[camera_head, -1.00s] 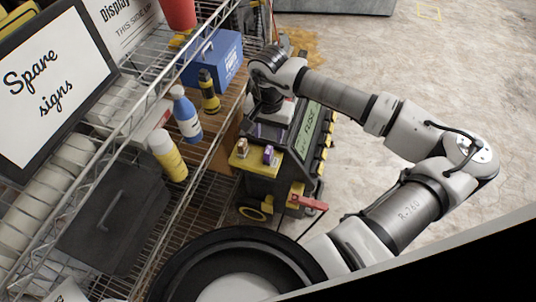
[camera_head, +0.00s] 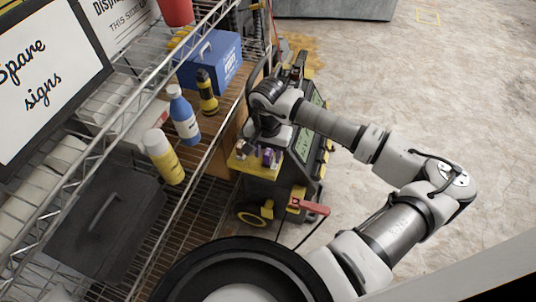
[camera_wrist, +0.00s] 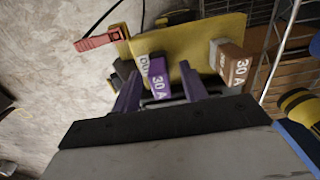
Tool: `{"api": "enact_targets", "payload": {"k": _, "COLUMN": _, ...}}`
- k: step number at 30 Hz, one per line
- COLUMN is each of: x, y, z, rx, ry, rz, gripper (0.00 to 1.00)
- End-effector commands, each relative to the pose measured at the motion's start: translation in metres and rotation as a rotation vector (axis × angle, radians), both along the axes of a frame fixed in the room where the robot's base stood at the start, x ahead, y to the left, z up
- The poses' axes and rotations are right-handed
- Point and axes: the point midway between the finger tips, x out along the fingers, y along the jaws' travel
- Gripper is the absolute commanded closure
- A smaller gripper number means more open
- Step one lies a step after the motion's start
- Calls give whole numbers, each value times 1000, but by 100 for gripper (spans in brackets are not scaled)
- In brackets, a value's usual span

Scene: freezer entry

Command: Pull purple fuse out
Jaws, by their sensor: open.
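The purple fuse (camera_wrist: 158,82), marked 30 A, stands on the yellow panel (camera_wrist: 200,40) of a wheeled machine. In the head view the purple fuse (camera_head: 268,156) shows just below my wrist. My gripper (camera_wrist: 159,78) is open, with one finger on each side of the purple fuse in the wrist view. Whether either finger touches it cannot be told. A brown fuse (camera_wrist: 236,68), also marked 30 A, stands to the right, outside the fingers. In the head view my fingers are hidden behind the wrist.
The machine has a red lever (camera_head: 309,206), which also shows in the wrist view (camera_wrist: 100,39). A wire shelf (camera_head: 190,190) stands close on the left, holding bottles, a yellow-black flashlight (camera_head: 207,92) and a blue box (camera_head: 212,60). The floor to the right is clear.

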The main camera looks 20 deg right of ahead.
Motion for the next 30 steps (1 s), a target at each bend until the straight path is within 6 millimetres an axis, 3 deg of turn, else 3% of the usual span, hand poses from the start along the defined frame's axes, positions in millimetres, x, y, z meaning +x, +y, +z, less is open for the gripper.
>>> {"api": "enact_targets", "payload": {"k": 1, "x": 0, "y": 0, "z": 0, "rx": 0, "ry": 0, "rz": 0, "gripper": 56}}
{"api": "enact_targets", "payload": {"k": 11, "x": 0, "y": 0, "z": 0, "rx": 0, "ry": 0, "rz": 0, "gripper": 100}}
{"api": "enact_targets", "payload": {"k": 30, "x": 0, "y": 0, "z": 0, "rx": -1, "ry": -1, "rz": 1, "gripper": 100}}
